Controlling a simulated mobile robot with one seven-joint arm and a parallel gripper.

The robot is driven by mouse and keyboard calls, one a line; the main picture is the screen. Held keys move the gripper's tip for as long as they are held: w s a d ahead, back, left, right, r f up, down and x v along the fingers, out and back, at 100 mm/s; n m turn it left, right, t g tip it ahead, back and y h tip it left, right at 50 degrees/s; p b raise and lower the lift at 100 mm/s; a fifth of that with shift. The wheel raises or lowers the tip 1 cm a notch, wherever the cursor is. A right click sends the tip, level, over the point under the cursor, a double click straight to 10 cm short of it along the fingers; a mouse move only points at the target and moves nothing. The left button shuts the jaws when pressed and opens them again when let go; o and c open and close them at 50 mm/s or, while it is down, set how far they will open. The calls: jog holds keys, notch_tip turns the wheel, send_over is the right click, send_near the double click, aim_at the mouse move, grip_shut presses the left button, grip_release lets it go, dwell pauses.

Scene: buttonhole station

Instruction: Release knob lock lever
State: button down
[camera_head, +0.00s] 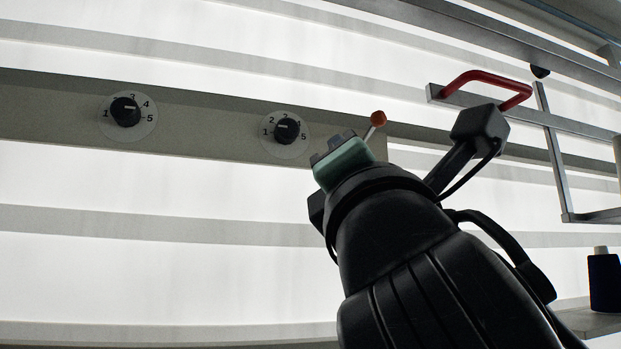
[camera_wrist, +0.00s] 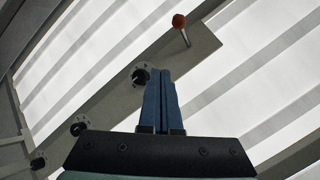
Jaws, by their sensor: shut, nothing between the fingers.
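The lock lever (camera_head: 377,119) has an orange-red ball on a thin pale rod. It stands at the right end of the grey panel (camera_head: 210,133). In the wrist view the lever (camera_wrist: 180,22) is near the top, beyond my fingertips and apart from them. My gripper (camera_head: 332,147) shows just left of and below the lever in the head view. In the wrist view its two blue fingers (camera_wrist: 159,75) are together and empty. One black dial knob (camera_head: 287,131) with numbers is left of the lever. Another knob (camera_head: 125,111) is farther left. My gripper and arm hide the lower panel corner.
A red handle (camera_head: 486,84) on a metal frame is at the upper right, behind my arm in the picture. A dark thread spool (camera_head: 604,282) stands on a shelf at the lower right. The space left of my arm, below the panel, looks clear.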

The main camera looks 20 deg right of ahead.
jog(key=b+v, duration=0.2)
jog(key=v, duration=0.4)
jog(key=shift+s+d+r, duration=0.35)
jog(key=shift+d+r, duration=0.05)
jog(key=shift+d, duration=0.3)
jog(key=shift+a, duration=0.15)
jog(key=s+a+f+m+t+y, duration=0.1)
jog(key=a+f+m, duration=0.5)
jog(key=m, duration=0.6)
jog(key=s+a+f+m+t+y, duration=0.1)
jog(key=a+f+m+y, duration=0.2)
jog(key=a+f+m, duration=0.2)
notch_tip(320, 180, down, 4)
jog(key=m, duration=0.7)
jog(key=shift+s+a, duration=0.4)
jog(key=shift+r, duration=0.15)
